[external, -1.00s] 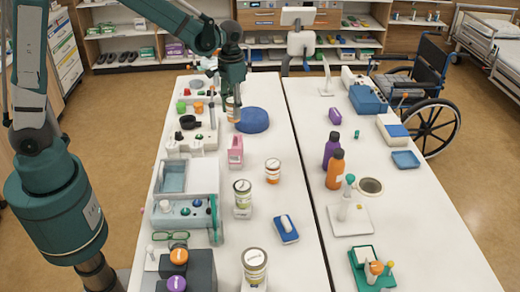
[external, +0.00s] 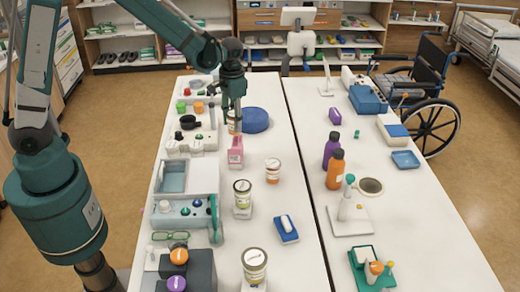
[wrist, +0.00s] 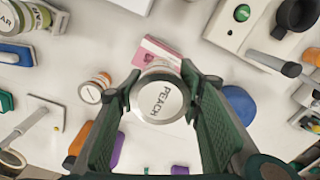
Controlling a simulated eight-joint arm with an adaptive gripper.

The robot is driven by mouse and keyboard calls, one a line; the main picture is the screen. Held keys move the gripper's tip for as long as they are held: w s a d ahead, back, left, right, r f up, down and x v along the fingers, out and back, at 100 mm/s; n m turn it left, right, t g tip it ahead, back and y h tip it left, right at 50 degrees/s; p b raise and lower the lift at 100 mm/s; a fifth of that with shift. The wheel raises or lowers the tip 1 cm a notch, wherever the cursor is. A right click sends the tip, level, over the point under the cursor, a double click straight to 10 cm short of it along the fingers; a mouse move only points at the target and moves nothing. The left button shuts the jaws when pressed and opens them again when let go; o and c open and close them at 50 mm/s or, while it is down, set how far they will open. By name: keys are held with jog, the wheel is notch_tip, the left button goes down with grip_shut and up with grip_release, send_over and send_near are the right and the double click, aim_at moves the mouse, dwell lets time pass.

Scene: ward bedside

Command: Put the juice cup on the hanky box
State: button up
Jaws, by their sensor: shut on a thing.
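A juice cup with a white lid marked PEACH (wrist: 160,100) is held between the two dark green fingers of my gripper (wrist: 158,88). In the external view the cup (external: 231,127) shows partly behind my gripper (external: 235,112). A pink box (external: 235,155), which looks like the hanky box, lies on the left table just in front of the cup. In the wrist view the pink box (wrist: 157,49) shows beyond the cup, which hides part of it. The cup's height above the table is hard to tell.
A blue round thing (external: 256,120) is right of my gripper. A white device with a black cup (external: 189,123) is to the left. A gap separates the two tables.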

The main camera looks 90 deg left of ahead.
jog(key=shift+f, duration=0.1)
jog(key=shift+f, duration=2)
jog(key=shift+f, duration=0.15)
jog(key=o, duration=1)
jog(key=shift+r, duration=0.2)
jog(key=shift+r, duration=6)
jog(key=shift+d, duration=0.1)
